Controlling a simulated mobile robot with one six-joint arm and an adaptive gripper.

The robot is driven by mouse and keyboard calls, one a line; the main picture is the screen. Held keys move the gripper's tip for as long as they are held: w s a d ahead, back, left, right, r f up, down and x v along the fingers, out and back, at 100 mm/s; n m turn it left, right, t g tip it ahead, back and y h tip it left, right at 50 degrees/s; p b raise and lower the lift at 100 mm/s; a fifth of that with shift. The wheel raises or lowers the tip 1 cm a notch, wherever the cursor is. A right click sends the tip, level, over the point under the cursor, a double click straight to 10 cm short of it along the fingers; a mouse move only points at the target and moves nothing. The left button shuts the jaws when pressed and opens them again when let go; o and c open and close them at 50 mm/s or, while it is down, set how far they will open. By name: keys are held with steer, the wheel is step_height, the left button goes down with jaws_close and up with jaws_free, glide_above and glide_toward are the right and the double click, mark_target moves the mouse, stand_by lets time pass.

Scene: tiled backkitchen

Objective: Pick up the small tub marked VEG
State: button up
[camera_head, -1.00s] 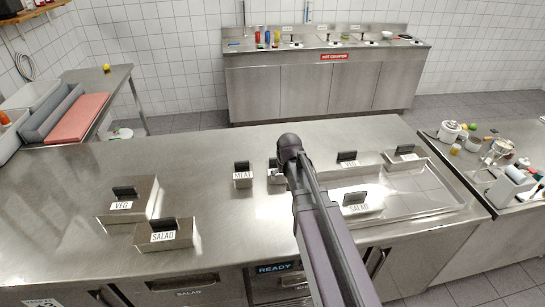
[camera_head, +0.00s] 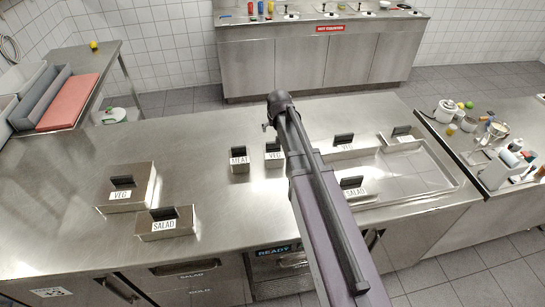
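A small steel tub marked VEG (camera_head: 274,160) with a dark handle stands on the steel worktop (camera_head: 215,215), just left of my arm. A similar tub marked MEAT (camera_head: 239,167) stands close to its left. A larger tub marked VEG (camera_head: 145,196) is farther left. A further tub marked VEG (camera_head: 350,152) is at the steel tray on the right. My arm reaches up the middle of the picture, its dark joint above and beyond the small VEG tub. My gripper's fingers do not show clearly; the arm appears to hide them.
A SALAD tub (camera_head: 170,231) stands at the front left. The shallow tray (camera_head: 418,175) on the right also has a SALAD tub (camera_head: 354,194) and another small tub (camera_head: 402,137) at its edges. A cluttered side counter (camera_head: 470,160) is at the right.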

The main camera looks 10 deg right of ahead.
mark_target(274, 143)
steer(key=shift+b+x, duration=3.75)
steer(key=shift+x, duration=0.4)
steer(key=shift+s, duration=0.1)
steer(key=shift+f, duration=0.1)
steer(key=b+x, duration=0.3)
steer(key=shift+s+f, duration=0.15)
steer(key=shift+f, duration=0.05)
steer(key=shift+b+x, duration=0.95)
steer(key=shift+b, duration=0.05)
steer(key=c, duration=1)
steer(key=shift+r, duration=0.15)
